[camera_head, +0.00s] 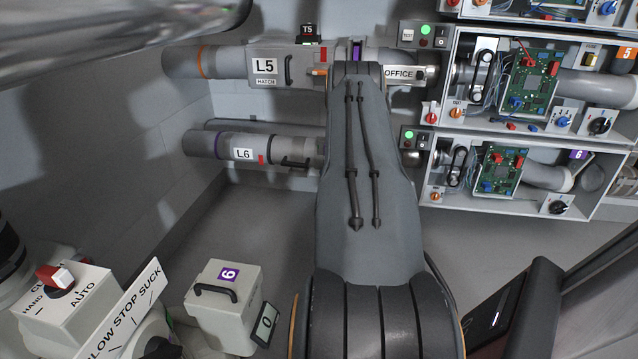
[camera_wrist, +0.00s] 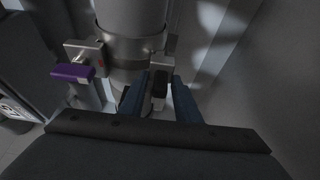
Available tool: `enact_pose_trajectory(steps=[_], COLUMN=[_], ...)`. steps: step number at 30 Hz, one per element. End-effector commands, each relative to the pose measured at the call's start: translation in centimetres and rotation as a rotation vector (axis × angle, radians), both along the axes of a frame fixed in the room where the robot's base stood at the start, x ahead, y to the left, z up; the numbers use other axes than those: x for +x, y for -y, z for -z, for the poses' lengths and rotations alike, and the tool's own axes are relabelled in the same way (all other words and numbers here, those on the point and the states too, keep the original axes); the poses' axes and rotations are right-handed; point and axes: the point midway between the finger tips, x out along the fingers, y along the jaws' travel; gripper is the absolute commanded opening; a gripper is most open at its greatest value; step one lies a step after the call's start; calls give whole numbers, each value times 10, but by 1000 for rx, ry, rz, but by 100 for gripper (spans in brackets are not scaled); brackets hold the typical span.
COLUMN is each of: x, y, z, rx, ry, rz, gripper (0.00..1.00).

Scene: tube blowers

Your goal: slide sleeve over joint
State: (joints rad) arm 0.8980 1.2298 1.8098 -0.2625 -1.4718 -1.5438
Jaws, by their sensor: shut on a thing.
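The tab stands out from a grey metal collar (camera_wrist: 133,48), which looks like the sleeve and wraps around a thick grey tube (camera_wrist: 132,14). A metal clamp block with a purple lever (camera_wrist: 72,72) sticks out on the collar's left. The joint itself cannot be made out.
The L6 tube (camera_head: 243,154) runs below the L5 line. Open cabinets with green circuit boards (camera_head: 530,83) stand at the right. A box marked 6 (camera_head: 223,305) and a BLOW STOP SUCK control (camera_head: 125,310) are at lower left. A wall lies close at the right in the wrist view.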

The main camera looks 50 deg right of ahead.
Motion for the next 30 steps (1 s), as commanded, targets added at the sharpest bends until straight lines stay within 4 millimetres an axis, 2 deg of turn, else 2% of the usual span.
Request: enact_pose_trajectory(steps=[3, 4, 5, 16, 30], x=[4, 5, 5, -4, -54], y=[-4, -4, -4, -4, -46], z=[0, 0, 0, -1, 0], rx=[-1, -1, -1, 1, 1], ry=[-1, -1, -1, -1, -2], rz=[-12, -12, -12, -5, -10], gripper=[0, 31, 34, 34, 34])
